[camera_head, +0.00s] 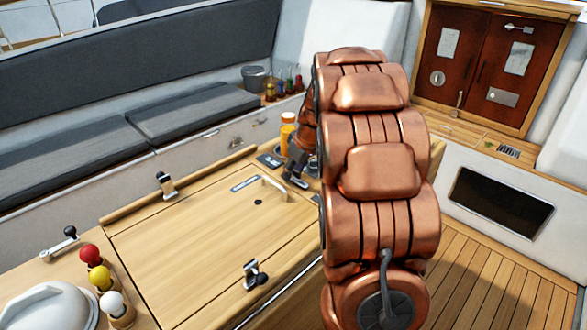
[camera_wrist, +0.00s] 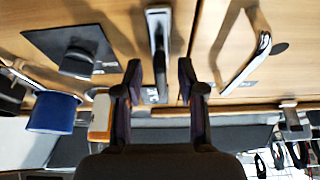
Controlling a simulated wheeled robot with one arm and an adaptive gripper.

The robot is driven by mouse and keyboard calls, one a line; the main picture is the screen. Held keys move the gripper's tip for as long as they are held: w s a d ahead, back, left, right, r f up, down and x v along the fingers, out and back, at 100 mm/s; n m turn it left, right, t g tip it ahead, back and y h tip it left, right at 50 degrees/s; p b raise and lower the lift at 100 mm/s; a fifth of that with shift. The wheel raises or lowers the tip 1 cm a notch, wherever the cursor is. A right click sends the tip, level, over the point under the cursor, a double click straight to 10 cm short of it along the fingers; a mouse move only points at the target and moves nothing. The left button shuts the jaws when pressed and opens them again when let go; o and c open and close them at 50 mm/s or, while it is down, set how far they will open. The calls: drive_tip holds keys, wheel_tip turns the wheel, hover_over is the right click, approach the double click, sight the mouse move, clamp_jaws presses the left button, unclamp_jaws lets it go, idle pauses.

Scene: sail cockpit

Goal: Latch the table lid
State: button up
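The wooden table lid (camera_head: 185,245) lies flat and down on the table, with a pale handle (camera_head: 275,188) that also shows in the wrist view (camera_wrist: 248,52). One metal latch (camera_head: 166,186) sits at its far left edge and another latch (camera_head: 254,275) at its near edge. My gripper (camera_head: 295,178) is at the lid's right end, partly hidden by my arm. In the wrist view my gripper (camera_wrist: 159,70) is open, its two dark fingers apart on either side of a metal latch (camera_wrist: 158,30). I cannot tell whether the fingers touch it or whether any latch is fastened.
An orange bottle (camera_head: 288,128) stands just beyond my gripper. A dark plate with a knob (camera_wrist: 72,48) and a blue cup (camera_wrist: 53,112) are left in the wrist view. Red, yellow and white knobs (camera_head: 99,277) and a winch handle (camera_head: 62,243) are at the table's left end.

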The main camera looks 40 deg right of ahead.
clamp_jaws()
idle(0.3)
drive_tip(key=shift+m, duration=0.3)
drive_tip(key=m+h, duration=0.1)
drive_tip(key=m, duration=0.2)
drive_tip(key=shift+f+m+h+b, duration=0.1)
drive_tip(key=shift+m+h+b, duration=0.2)
drive_tip(key=shift+b, duration=0.1)
drive_tip(key=m+h, duration=0.1)
drive_tip(key=m, duration=0.3)
drive_tip(key=shift+g+h, duration=0.4)
drive_tip(key=m, duration=0.3)
drive_tip(key=m+g+h, duration=0.1)
drive_tip(key=m, duration=0.1)
drive_tip(key=shift+m+g, duration=0.3)
drive_tip(key=shift+m, duration=0.1)
drive_tip(key=shift+m+g+h+b, duration=0.4)
drive_tip(key=shift+m+g, duration=0.3)
drive_tip(key=shift+m, duration=1.2)
